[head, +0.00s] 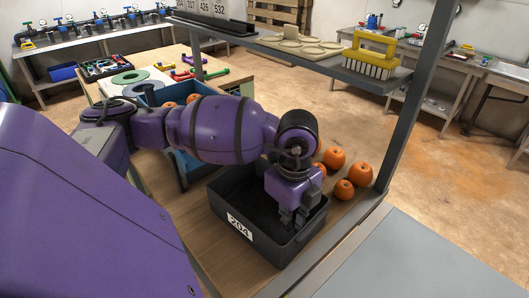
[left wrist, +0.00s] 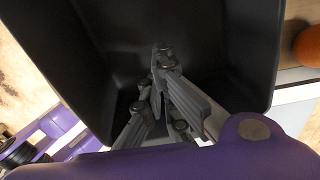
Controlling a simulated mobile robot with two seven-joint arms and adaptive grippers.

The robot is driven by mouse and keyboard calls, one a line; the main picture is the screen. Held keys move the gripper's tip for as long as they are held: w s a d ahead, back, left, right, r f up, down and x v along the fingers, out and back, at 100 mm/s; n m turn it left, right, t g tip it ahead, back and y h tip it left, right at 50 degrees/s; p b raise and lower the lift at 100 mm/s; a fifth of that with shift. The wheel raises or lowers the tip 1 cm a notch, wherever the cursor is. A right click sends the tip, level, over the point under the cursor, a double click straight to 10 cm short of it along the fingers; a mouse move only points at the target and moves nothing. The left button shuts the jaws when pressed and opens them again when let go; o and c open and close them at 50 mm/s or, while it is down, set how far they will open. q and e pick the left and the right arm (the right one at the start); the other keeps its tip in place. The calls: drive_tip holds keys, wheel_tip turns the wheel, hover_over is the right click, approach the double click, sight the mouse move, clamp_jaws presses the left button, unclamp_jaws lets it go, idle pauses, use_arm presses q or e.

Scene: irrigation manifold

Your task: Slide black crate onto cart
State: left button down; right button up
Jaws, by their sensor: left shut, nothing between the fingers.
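The black crate (head: 268,246) with a white label reading 204 stands on a wooden shelf board in the head view. My left gripper (head: 290,219) points down into the crate's right part, near its right wall. Its fingers are shut and empty. In the left wrist view the closed fingers (left wrist: 160,100) are inside the dark crate (left wrist: 105,40); whether they touch a wall I cannot tell. A flat grey surface (head: 420,262), which looks like the cart top, lies at the lower right, beyond the shelf's edge. My right gripper is not in view.
Several orange fruits (head: 334,158) lie beside the crate, to its right. A blue crate (head: 190,168) with orange fruits stands behind it. A grey shelf post (head: 404,110) rises on the right. An upper shelf holds a yellow brush (head: 371,58) and pale discs (head: 300,42).

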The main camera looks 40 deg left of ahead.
use_arm(q)
drive_tip(key=shift+d, duration=0.95)
drive_tip(key=shift+s+d, duration=0.1)
drive_tip(key=shift+d, duration=0.75)
drive_tip(key=shift+s+d+r, duration=0.1)
drive_tip(key=shift+s+d, duration=0.05)
drive_tip(key=shift+d, duration=1.3)
drive_tip(key=shift+s+d+p, duration=0.2)
drive_tip(key=shift+d+p, duration=0.25)
drive_tip(key=shift+d, duration=2.3)
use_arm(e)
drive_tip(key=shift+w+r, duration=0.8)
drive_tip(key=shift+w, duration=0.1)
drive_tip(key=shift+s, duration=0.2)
